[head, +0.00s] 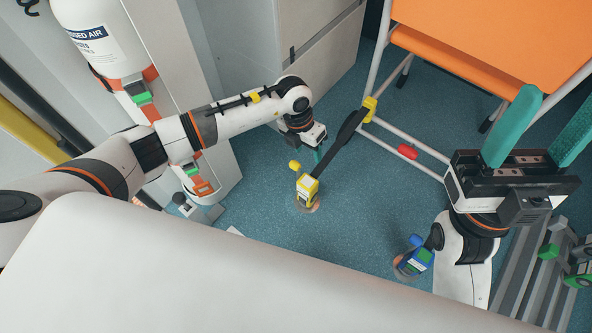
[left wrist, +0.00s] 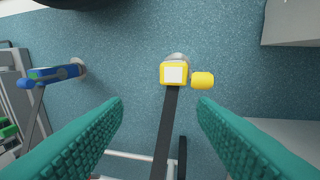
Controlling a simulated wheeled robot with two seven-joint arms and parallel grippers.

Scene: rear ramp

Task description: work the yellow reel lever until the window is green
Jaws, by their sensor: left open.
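The yellow reel (head: 307,190) stands on the blue floor, with a dark strap running from it up to a yellow hook on the chair frame. In the left wrist view the reel (left wrist: 168,68) shows its window (left wrist: 174,74), which looks white, not green. Its lever ends in a yellow knob (head: 294,165), seen just beyond the right fingertip in the left wrist view (left wrist: 202,81). My left gripper (head: 318,152) is above and beside the reel, open and empty, not visibly touching the lever. My right gripper (head: 555,108) is open and empty at the right.
An orange-seated chair with a white frame (head: 432,162) stands at upper right. A blue reel (head: 420,259) is on the floor nearer me. A compressed-air cylinder (head: 97,35) is strapped at upper left. A grey cabinet (head: 335,55) stands behind. Floor between reels is clear.

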